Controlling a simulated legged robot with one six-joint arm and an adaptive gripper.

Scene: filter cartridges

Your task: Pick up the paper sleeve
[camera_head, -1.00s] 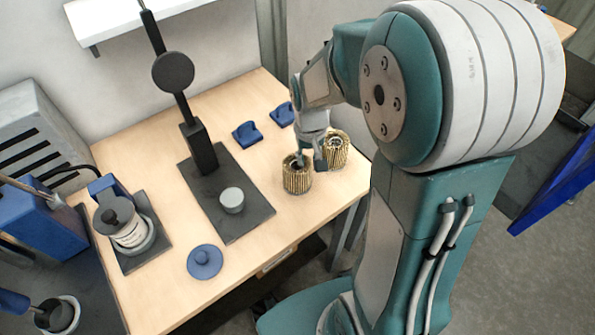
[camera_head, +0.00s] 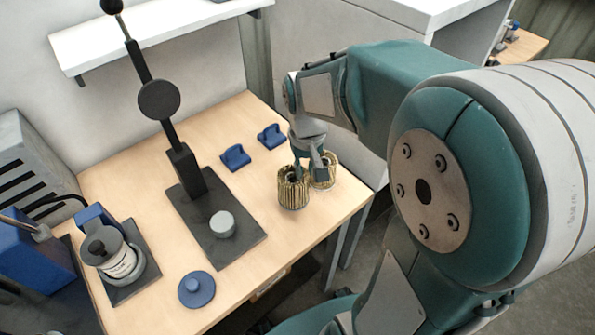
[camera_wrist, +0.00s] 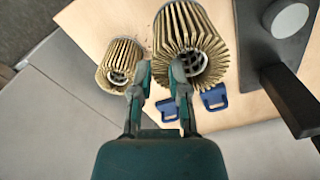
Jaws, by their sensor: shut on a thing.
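Two gold pleated paper sleeves stand out at the table's right end. One paper sleeve (camera_head: 292,192) is on the left in the head view and looks large and close in the wrist view (camera_wrist: 205,35). My gripper (camera_head: 307,172) is shut on its pleated wall, with one finger in the centre opening and the other outside, as the wrist view shows (camera_wrist: 161,75). This sleeve seems slightly raised off the table. The other sleeve (camera_head: 323,170) stands just right of it, partly hidden by my gripper; it looks smaller in the wrist view (camera_wrist: 117,62).
The press (camera_head: 183,168) with a grey cylinder (camera_head: 222,223) on its base stands to the left. Two blue holders (camera_head: 235,157) lie behind. A blue knobbed disc (camera_head: 196,290) and a canister (camera_head: 118,262) are farther left. The table's front strip (camera_head: 310,230) is clear.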

